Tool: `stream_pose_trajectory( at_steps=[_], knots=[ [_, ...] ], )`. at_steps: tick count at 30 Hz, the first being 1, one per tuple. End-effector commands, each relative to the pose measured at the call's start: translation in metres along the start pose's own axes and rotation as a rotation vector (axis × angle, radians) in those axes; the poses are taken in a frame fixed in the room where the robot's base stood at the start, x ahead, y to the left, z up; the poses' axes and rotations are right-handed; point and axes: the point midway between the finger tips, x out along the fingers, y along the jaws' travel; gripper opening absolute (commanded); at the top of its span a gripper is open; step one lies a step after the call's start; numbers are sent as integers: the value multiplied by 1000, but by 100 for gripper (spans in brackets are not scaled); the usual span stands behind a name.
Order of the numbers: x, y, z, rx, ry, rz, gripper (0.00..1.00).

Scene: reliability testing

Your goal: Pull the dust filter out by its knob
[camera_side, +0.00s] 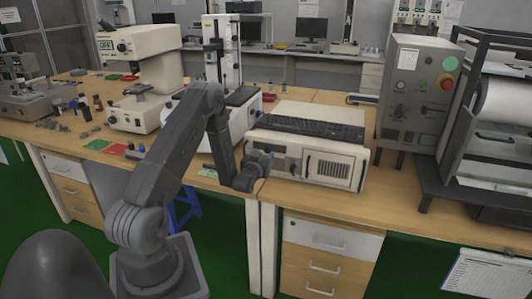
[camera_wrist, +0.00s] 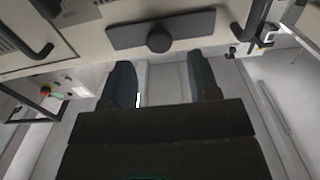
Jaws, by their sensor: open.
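The dust filter (camera_wrist: 190,25) shows in the wrist view as a dark, flat, wide panel on a pale front face. Its round dark knob (camera_wrist: 158,40) stands out near the panel's middle. My gripper (camera_wrist: 160,66) is open, its two dark fingers apart, with the knob in line with the gap between them and beyond the fingertips. The fingers do not appear to touch it. In the side view my gripper (camera_side: 262,166) is at the left front of the beige computer case (camera_side: 345,152); the filter and knob cannot be made out there.
A dark keyboard (camera_side: 310,127) lies on the case. A grey control cabinet (camera_side: 413,90) stands to its right, and a white instrument (camera_side: 243,120) close to its left. Dark handles (camera_wrist: 30,45) stick out from the front face in the wrist view. Drawers (camera_side: 325,255) are under the bench.

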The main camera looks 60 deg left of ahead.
Motion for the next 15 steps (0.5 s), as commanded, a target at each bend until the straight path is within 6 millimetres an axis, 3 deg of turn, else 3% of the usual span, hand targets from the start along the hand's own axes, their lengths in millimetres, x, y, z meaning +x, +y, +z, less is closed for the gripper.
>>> stream_pose_trajectory(
  at_steps=[6, 15],
  knots=[
    [30, 0, 0, 0, 1, 0, 55],
    [39, 0, 0, 0, -1, 0, 55]
  ],
)
